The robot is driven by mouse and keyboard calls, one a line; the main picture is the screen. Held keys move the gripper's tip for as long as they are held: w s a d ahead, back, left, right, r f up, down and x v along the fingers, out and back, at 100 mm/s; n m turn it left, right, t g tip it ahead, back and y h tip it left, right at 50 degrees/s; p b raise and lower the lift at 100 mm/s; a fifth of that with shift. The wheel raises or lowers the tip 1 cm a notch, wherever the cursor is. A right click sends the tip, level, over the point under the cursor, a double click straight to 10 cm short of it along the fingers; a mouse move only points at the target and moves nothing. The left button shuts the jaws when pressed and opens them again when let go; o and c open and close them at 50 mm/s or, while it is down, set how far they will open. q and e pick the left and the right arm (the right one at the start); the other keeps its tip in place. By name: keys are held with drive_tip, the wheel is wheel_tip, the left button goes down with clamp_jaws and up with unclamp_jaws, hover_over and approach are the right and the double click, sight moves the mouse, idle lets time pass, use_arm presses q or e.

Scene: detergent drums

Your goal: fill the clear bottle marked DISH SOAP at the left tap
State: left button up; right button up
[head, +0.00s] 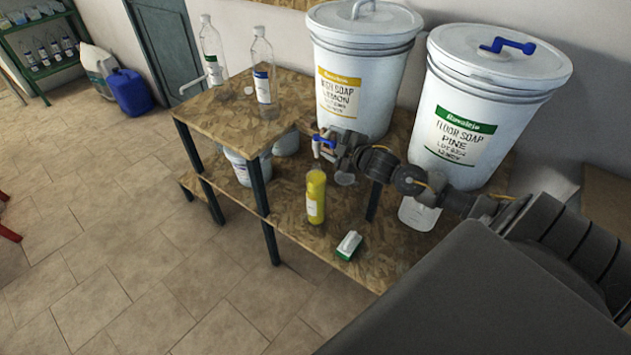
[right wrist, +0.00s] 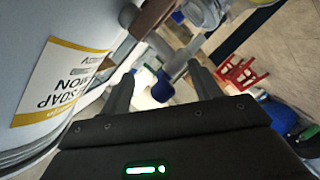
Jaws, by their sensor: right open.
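The left drum (head: 362,70), labelled dish soap lemon, has a tap with a blue lever (head: 322,141). A bottle filled with yellow liquid (head: 316,197) stands upright on the lower shelf, below this tap. Its label is too small to read. I cannot tell whether liquid is flowing. Two clear, empty-looking bottles (head: 263,75) (head: 211,50) stand on the raised shelf; their labels are unreadable. My right gripper (head: 330,150) is at the left tap, open. In the right wrist view a blue part (right wrist: 163,89), seemingly the lever, shows between its fingers. My left gripper is out of view.
The right drum (head: 488,95), labelled floor soap pine, stands behind my right arm. A green-and-white block (head: 349,245) lies near the shelf's front edge. A white tub (head: 240,168) sits under the raised shelf (head: 215,115).

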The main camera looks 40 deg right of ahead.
drive_tip(key=shift+s+r+p, duration=0.2)
drive_tip(key=shift+s+p, duration=0.3)
drive_tip(key=p+v, duration=0.2)
drive_tip(key=v, duration=0.1)
drive_tip(key=shift+s+d, duration=0.2)
drive_tip(key=shift+s, duration=0.1)
drive_tip(key=v, duration=0.7)
drive_tip(key=shift+b, duration=0.3)
drive_tip(key=shift+s+r, duration=0.1)
drive_tip(key=shift+r, duration=0.1)
